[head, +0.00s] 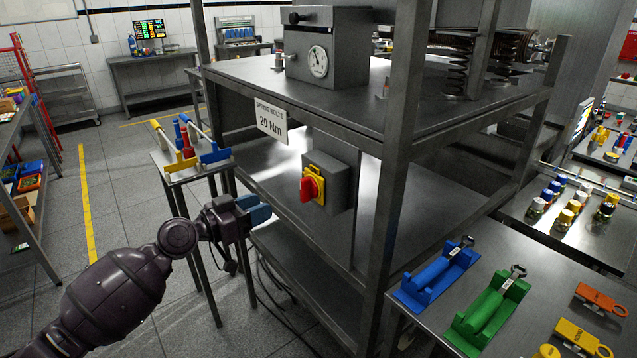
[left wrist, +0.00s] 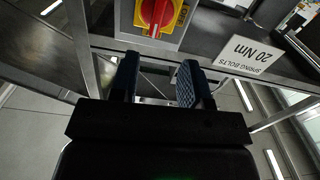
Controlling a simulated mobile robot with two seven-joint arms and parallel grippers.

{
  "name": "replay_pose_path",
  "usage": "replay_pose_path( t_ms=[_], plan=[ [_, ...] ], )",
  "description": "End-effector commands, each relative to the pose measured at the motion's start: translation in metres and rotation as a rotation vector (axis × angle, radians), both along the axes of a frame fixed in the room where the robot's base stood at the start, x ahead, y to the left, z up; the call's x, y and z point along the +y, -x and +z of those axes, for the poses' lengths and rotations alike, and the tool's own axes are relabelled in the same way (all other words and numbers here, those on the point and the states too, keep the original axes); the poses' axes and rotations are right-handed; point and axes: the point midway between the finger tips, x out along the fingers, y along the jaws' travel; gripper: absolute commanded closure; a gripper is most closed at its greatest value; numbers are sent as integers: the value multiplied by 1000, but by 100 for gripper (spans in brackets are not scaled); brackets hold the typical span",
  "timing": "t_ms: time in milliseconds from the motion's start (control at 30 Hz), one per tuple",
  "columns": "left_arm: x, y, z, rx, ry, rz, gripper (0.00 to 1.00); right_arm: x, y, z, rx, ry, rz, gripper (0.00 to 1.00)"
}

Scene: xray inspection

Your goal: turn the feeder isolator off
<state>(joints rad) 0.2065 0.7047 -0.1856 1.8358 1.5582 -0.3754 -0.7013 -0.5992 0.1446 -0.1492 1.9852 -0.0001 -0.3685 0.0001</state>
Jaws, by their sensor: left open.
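The feeder isolator is a grey box (head: 338,178) with a red rotary handle (head: 311,186) on a yellow plate (head: 316,179), fixed to the metal frame under the bench top. In the left wrist view its red handle (left wrist: 158,12) and yellow plate (left wrist: 178,17) show at the top edge, partly cut off. My left gripper (head: 262,211) is open and empty, with blue finger pads, to the left of and a little below the handle, apart from it. Its fingers (left wrist: 158,82) also show in the left wrist view, below the handle. My right gripper is not in view.
A "SPRING BOLTS 20 Nm" sign (head: 270,120) hangs on the bench edge above left of the isolator. A small stand (head: 195,172) with coloured tools is behind my left gripper. Metal frame posts (head: 398,160) stand to the right. Blue (head: 436,276) and green (head: 490,312) holders sit on the right table.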

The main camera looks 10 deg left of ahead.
Motion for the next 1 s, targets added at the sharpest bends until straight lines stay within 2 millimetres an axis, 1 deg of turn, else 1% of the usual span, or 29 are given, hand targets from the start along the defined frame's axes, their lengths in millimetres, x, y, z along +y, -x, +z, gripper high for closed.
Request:
replay_pose_path(
  t_ms=[167,333,467,700,900,1000],
  plan=[
    [-2,1,2,-45,-35,-13,57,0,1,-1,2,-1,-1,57],
    [-7,-6,4,-57,-47,-13,57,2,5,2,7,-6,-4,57],
    [-19,-21,6,-57,-46,-13,57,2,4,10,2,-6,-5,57],
    [-44,-54,5,-56,-45,-13,57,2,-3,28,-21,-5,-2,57],
    [-60,-74,3,-53,-46,-12,57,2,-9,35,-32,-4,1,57],
    [-65,-80,2,-55,-47,-12,57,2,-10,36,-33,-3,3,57]
  ],
)
